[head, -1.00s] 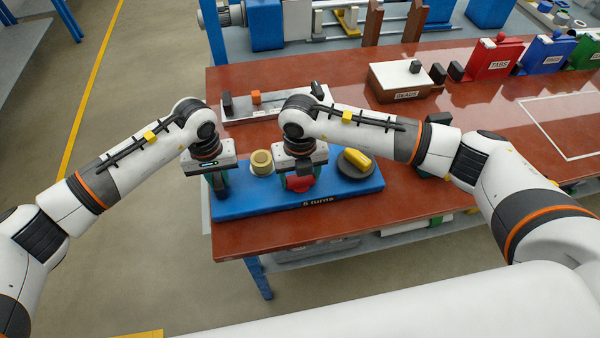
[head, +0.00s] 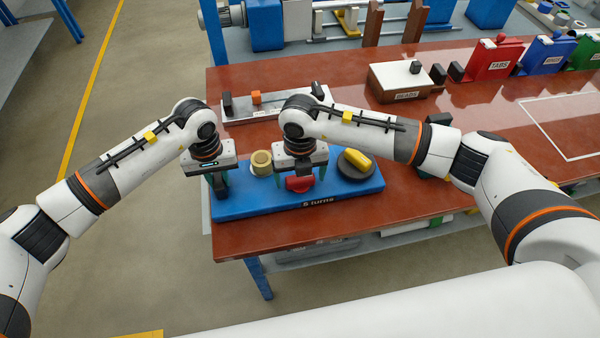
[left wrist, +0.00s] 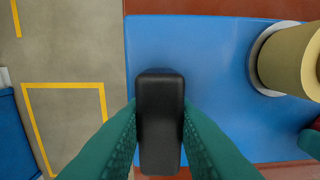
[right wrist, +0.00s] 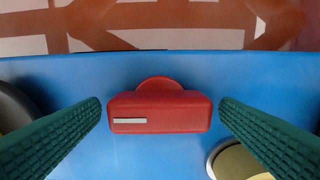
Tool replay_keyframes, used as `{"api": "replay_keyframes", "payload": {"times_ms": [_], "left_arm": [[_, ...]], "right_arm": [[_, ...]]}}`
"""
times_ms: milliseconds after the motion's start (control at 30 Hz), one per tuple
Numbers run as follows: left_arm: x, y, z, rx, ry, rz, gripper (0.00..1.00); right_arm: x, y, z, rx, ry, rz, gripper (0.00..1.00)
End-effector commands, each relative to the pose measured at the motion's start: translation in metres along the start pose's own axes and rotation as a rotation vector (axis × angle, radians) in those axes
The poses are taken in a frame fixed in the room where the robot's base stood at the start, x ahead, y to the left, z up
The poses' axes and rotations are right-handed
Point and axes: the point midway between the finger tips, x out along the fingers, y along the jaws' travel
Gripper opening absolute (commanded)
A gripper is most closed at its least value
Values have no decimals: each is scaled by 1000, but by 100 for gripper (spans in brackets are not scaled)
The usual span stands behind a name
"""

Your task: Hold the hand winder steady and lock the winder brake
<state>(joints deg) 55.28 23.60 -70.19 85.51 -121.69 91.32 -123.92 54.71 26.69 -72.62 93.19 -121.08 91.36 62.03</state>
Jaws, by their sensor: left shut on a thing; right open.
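The hand winder is a blue base (head: 262,204) labelled "5 turns", with a tan spool (head: 261,162) and a black disc with a yellow grip (head: 357,160). My left gripper (head: 220,190) is shut on an upright black handle (left wrist: 160,120) at the base's left end. The red brake knob (head: 299,184) sits at the front middle of the base. In the right wrist view the knob (right wrist: 160,110) lies crosswise with a pale mark. My right gripper (head: 302,177) is open above it, with one finger on each side and visible gaps.
Behind the winder a grey rack (head: 275,102) holds black and orange blocks. The red-brown table (head: 470,215) is clear at right front.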

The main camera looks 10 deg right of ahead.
Motion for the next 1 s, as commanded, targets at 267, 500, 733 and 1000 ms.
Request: {"api": "replay_keyframes", "payload": {"times_ms": [267,500,733,1000], "left_arm": [[0,0,0,1,1,-1,0],[0,0,0,1,1,-1,0],[0,0,0,1,0,-1,0],[0,0,0,1,0,-1,0]], "right_arm": [[-29,0,-1,-1,3,0,85],[-81,0,-1,0,4,-1,85],[-113,0,-1,0,2,0,85],[-120,0,0,1,0,-1,85]]}}
